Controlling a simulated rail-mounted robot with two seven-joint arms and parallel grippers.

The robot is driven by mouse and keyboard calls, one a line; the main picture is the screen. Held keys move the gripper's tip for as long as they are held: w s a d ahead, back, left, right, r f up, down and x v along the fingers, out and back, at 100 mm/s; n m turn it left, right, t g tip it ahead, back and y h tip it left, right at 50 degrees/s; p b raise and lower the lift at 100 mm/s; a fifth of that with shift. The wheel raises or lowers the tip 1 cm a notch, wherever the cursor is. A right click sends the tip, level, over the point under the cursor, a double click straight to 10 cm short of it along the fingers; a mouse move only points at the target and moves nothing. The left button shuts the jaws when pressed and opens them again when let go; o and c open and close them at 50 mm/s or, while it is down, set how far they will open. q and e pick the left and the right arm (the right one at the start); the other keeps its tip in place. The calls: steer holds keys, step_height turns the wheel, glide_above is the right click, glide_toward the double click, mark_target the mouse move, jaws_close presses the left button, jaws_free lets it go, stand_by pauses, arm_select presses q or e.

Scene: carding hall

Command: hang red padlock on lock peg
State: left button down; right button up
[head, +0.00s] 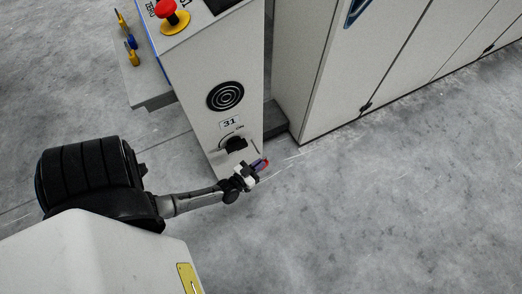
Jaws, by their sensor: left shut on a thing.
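My left gripper (256,168) is low in front of the pale machine column, near its lower right edge. It is shut on a small red thing, taken as the red padlock (266,162), of which only a little red shows beside a purplish part at the fingertips. A black rotary switch (236,144) sits on the column just above and left of the gripper, under a "31" label. I cannot clearly make out the lock peg; the gripper may hide it. My right gripper is not in view.
A side panel (140,70) at the column's left carries small yellow (122,20) and blue (131,42) items. A red emergency button (166,8) on a yellow base is on top. Pale cabinets (400,50) stand at right. The grey floor (400,220) is clear.

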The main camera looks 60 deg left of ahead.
arm_select(q)
steer(key=a, duration=0.1)
steer(key=a+f+b, duration=0.1)
steer(key=a, duration=0.1)
steer(key=a+b, duration=0.1)
steer(key=a, duration=0.1)
steer(key=shift+s+f, duration=0.2)
steer(key=shift+s, duration=0.1)
stand_by(0.5)
steer(key=shift+a, duration=0.1)
steer(key=shift+a, duration=0.1)
stand_by(0.4)
steer(key=c, duration=1.6)
jaws_free()
steer(key=shift+a, duration=0.1)
steer(key=o, duration=0.4)
steer(key=shift+a+r, duration=0.1)
steer(key=shift+a, duration=0.2)
